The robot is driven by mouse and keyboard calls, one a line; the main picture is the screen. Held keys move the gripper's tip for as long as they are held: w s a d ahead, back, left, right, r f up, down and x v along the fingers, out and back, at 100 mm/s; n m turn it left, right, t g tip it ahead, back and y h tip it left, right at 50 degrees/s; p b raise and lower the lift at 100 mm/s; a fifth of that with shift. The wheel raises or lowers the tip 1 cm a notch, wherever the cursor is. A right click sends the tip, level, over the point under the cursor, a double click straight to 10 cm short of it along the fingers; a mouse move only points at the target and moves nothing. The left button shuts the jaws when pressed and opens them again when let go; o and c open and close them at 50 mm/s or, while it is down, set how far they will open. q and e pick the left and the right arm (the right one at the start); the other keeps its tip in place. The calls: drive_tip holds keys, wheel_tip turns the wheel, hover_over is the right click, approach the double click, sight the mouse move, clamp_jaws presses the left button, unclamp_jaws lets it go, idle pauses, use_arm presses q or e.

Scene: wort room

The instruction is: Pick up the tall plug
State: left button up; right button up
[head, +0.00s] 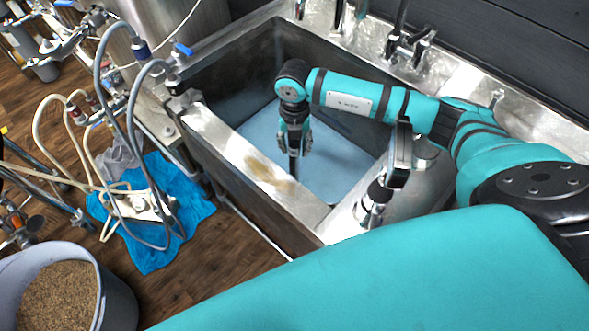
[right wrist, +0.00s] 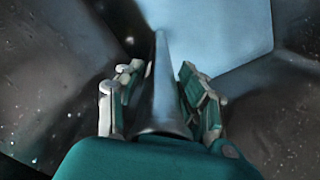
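The tall plug (right wrist: 163,85) is a grey upright tube that narrows away from the camera in the right wrist view. In the head view its dark lower part (head: 293,166) shows below my right gripper (head: 293,140), inside the sink. In the right wrist view my right gripper (right wrist: 158,98) has one finger on each side of the tube. A gap shows between the left finger and the tube; the right finger is closer to it, and I cannot tell if it touches. The fingers look open around the plug.
The deep steel sink (head: 222,128) has high walls around the gripper and a pale blue floor. Taps (head: 410,45) stand along its back edge. Hoses (head: 108,120) and a blue cloth (head: 140,245) are at left. A bucket of grain (head: 115,285) stands at the lower left.

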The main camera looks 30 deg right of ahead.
clamp_jaws()
drive_tip(key=shift+w+r, duration=0.1)
drive_tip(key=shift+r, duration=0.05)
drive_tip(key=shift+r, duration=0.5)
wheel_tip(320, 180, up, 44)
drive_tip(key=p, duration=2)
